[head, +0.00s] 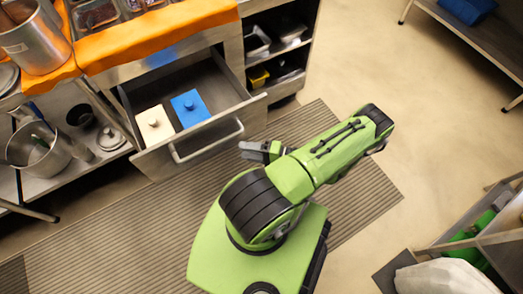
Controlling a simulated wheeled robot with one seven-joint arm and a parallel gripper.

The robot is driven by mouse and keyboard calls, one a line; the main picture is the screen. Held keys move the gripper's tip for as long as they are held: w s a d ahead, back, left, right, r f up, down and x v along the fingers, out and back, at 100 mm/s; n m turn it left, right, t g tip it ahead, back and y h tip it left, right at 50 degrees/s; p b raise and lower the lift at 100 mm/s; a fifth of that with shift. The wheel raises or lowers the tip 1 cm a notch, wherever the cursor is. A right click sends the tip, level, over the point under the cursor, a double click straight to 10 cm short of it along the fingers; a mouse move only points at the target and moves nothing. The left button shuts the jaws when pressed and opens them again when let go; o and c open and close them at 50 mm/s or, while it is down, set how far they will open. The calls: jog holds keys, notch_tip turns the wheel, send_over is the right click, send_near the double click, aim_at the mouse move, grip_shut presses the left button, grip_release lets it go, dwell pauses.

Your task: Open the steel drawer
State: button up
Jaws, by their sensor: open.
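The steel drawer (206,137) stands pulled out from the counter at the upper left in the head view. Its bar handle (207,142) is on the front panel. Inside lie a white block-like item with a knob (154,124) and a blue one with a knob (190,107). My gripper (246,150) is just right of the handle's right end, apart from it as far as I can tell. It is open, with nothing seen between its fingers. My arm's own links hide part of it.
A counter with orange cloth (155,32) and a metal pot (34,40) is above the drawer. A lower shelf at left holds a steel pot (38,147). A striped mat (120,235) covers the floor. Open floor (390,80) lies at upper right; a shelf unit (470,245) stands at lower right.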

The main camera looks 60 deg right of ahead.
jog(key=v, duration=0.4)
jog(key=shift+s, duration=0.35)
jog(key=w+a+r+n+g+y+p, duration=0.15)
jog(key=w+r+n+g, duration=0.3)
jog(key=r, duration=0.45)
jog(key=w+a+r+n+g+p, duration=0.25)
jog(key=w+r+g, duration=0.2)
jog(key=r, duration=0.35)
jog(key=w+a+r+n+g+p, duration=0.2)
jog(key=w+r+n+g, duration=0.25)
jog(key=r, duration=0.45)
jog(key=s+a+r+n+t+h+p, duration=0.1)
jog(key=s+a+r+n+h+p, duration=0.1)
jog(key=a+r, duration=0.5)
jog(key=s+a+r+n+t+h+p, duration=0.2)
jog(key=a+r, duration=0.6)
jog(key=r, duration=0.5)
jog(key=shift+s+a+n+h+p, duration=0.35)
jog(key=shift+s+n+p, duration=0.25)
jog(key=shift+s+n, duration=0.4)
